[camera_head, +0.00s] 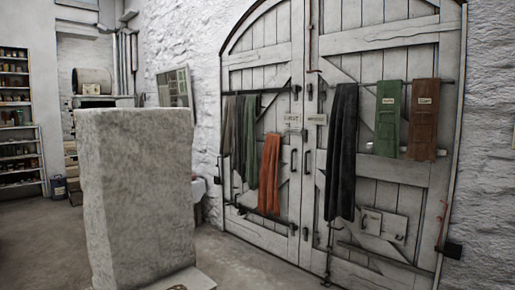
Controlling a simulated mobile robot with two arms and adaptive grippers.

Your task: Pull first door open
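A large white wooden double door with an arched top stands in the stone wall at the right. Its left leaf (245,75) and right leaf (350,70) both look shut, meeting at a vertical seam. Dark vertical handles show beside the seam, one on the left leaf (293,161) and one on the right leaf (306,161). Small paper signs hang near the seam, too small to read. Which leaf is the first door I cannot tell. Neither of my grippers is in view.
A tall rough stone block (135,190) on a base stands in front at left, hiding some floor. Green (387,125) and brown (423,125) panels hang on the right leaf. Shelves (18,120) with jars line the far left. Floor (235,260) before the doors is clear.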

